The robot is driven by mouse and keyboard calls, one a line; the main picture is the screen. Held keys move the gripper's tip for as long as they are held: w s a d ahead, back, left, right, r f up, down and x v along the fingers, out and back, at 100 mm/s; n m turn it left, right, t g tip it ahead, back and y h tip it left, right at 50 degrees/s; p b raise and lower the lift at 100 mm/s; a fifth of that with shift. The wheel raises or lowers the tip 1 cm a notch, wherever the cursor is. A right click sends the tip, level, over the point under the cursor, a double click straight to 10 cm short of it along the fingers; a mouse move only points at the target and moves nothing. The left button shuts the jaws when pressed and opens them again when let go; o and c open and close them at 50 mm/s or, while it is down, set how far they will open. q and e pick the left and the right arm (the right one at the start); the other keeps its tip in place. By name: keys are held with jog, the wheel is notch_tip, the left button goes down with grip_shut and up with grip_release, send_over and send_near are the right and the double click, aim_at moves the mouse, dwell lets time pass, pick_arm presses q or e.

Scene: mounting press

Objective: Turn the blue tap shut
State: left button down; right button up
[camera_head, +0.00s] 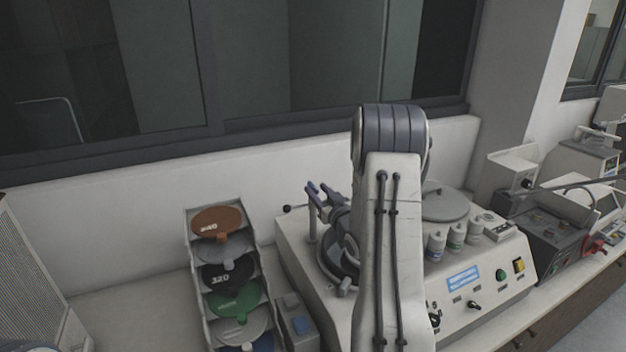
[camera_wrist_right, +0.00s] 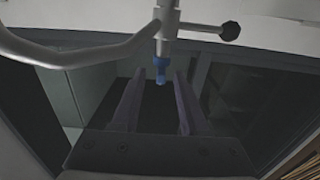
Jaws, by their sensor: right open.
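The blue tap part (camera_wrist_right: 161,66) shows in the right wrist view as a small blue piece at the end of a grey metal pipe. My right gripper (camera_wrist_right: 160,76) is open, with one finger on each side of the blue piece. Gaps show on both sides, and I see no contact. In the head view my right gripper (camera_head: 320,196) is over the left part of the bench machine (camera_head: 288,235), partly hidden by my own arm. The tap is hard to make out there. My left gripper is not in view.
A lever with a black knob (camera_wrist_right: 230,31) sticks out beside the tap, and a curved metal pipe (camera_wrist_right: 75,58) runs to its left. A rack of coloured discs (camera_head: 190,240) stands left of the machine. Several bottles (camera_head: 456,236) stand on its right.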

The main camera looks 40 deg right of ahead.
aim_at(313, 185)
jog(key=shift+p+x, duration=0.55)
jog(key=shift+x, duration=1.1)
jog(key=shift+c, duration=0.3)
